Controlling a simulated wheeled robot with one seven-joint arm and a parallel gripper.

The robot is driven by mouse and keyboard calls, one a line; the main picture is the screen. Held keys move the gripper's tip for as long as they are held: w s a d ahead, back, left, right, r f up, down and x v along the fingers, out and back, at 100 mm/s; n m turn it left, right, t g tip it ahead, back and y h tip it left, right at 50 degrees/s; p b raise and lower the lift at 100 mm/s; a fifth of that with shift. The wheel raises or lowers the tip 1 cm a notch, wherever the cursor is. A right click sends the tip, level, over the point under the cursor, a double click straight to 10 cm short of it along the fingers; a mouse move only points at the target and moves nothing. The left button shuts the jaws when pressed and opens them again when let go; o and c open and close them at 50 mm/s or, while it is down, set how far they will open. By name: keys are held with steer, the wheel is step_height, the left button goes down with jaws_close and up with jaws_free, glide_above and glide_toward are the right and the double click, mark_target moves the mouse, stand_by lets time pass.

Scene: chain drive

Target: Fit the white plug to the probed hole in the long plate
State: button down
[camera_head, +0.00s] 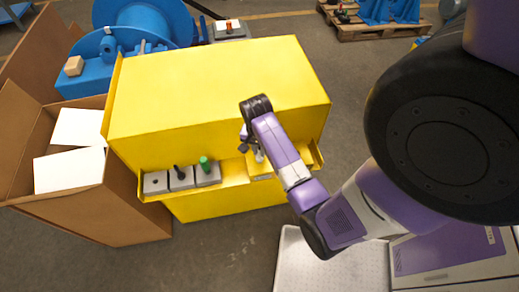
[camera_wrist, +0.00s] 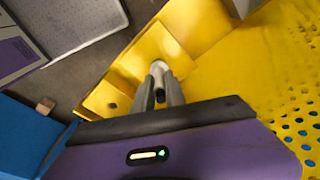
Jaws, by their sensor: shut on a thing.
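My gripper (camera_wrist: 161,92) is shut on the white plug (camera_wrist: 158,67), whose pale end shows between the fingers in the wrist view. In the head view, the white plug (camera_head: 259,156) is a small pale piece under my wrist, over the right part of the yellow ledge. A yellow surface beside the plug in the wrist view has one dark hole (camera_wrist: 112,105). Whether this is the long plate, and whether the plug touches anything, I cannot tell. My arm hides part of the ledge in the head view.
On the ledge's left stand grey blocks: one with a bare hole (camera_head: 155,182), one with a black peg (camera_head: 180,173) and one with a green peg (camera_head: 204,164). The yellow cabinet (camera_head: 210,85) rises behind. An open cardboard box (camera_head: 125,210) stands left. A pale tray (camera_head: 315,265) lies at the front.

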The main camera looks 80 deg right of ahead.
steer(key=shift+f+b, duration=0.35)
steer(key=shift+f, duration=0.45)
steer(key=c, duration=1.3)
jaws_free()
steer(key=shift+w+a+r, duration=0.1)
steer(key=shift+a+r, duration=0.05)
steer(key=shift+r, duration=1.15)
steer(key=shift+s+a+r, duration=0.1)
steer(key=shift+a+r, duration=0.05)
steer(key=shift+r, duration=1.15)
steer(key=shift+w+a+r, duration=0.1)
steer(key=shift+a+r, duration=0.05)
steer(key=shift+r, duration=1.15)
